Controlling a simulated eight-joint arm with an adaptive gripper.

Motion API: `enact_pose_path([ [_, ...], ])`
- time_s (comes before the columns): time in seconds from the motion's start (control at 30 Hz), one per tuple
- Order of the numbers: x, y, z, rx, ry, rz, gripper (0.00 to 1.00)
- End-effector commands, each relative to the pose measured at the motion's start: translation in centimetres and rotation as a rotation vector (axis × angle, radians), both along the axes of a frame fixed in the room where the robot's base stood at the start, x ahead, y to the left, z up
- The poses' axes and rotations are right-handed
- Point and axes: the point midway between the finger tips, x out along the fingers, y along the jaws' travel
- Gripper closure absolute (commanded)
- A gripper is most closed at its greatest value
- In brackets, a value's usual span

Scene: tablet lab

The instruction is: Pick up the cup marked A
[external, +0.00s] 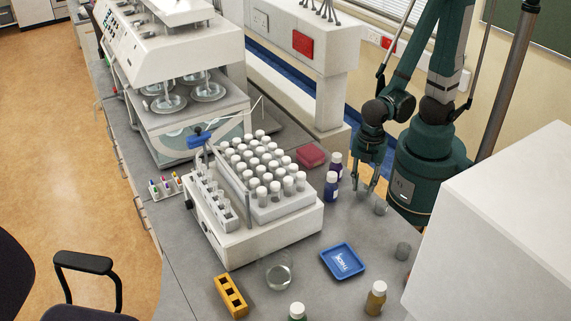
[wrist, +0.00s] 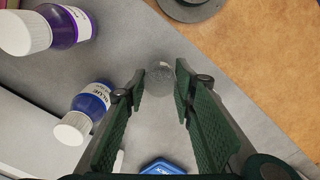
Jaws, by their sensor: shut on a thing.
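In the external view my gripper (external: 371,184) points down at the bench, right of the bottles.
A purple bottle (external: 336,165) and a blue bottle (external: 331,186) stand close left of my gripper. A blue tray (external: 342,261), glass beaker (external: 278,272), amber bottle (external: 376,297) and yellow rack (external: 231,296) lie toward the front. A tube rack (external: 262,245) is at left.

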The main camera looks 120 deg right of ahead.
Motion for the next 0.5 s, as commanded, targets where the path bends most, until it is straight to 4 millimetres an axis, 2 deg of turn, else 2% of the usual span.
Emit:
enact_pose_path([
  [0.5, -0.1, 0.0, 5.0, 0.000, 0.000, 0.000, 0.79],
])
